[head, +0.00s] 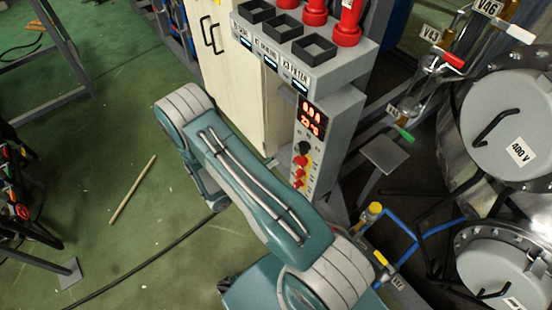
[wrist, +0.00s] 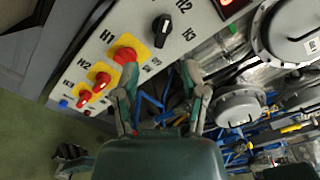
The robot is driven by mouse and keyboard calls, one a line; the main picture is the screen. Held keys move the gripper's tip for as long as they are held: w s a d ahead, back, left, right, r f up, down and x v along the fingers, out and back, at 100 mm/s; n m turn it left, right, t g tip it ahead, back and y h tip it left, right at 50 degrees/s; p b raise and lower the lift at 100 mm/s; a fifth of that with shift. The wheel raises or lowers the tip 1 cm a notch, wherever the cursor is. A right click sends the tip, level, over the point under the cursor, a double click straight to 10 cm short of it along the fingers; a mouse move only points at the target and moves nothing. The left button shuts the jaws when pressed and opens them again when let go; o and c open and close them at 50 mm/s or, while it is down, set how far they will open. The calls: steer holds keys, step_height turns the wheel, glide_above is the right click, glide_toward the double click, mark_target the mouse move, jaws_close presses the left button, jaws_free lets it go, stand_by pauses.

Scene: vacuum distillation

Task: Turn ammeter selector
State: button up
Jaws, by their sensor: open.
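The knob also shows in the head view (head: 303,147), below the red number display. I cannot read a label naming it as the ammeter selector. My gripper (wrist: 159,70) is open and empty, its two fingers apart and pointing toward the panel. The knob appears beyond the fingertips, not between them. The left fingertip appears close to a red switch on a yellow plate (wrist: 126,53); contact cannot be told. The gripper cannot be made out in the head view.
More red switches (wrist: 101,78) run down the panel. Red-topped items and black square holders (head: 312,48) are on the ledge above. Metal vessels (head: 510,125) and blue pipes (head: 400,235) crowd the right. Green floor (head: 110,130) is mostly clear at left, with a stick (head: 132,190).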

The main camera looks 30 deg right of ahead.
mark_target(299, 149)
steer(key=d+m, duration=0.1)
steer(key=d, duration=0.3)
steer(key=d+m, duration=0.1)
steer(key=d, duration=0.3)
steer(key=d+m, duration=0.1)
steer(key=d, duration=0.3)
steer(key=shift+f+m, duration=0.15)
steer(key=shift+m, duration=0.25)
steer(key=c, duration=0.8)
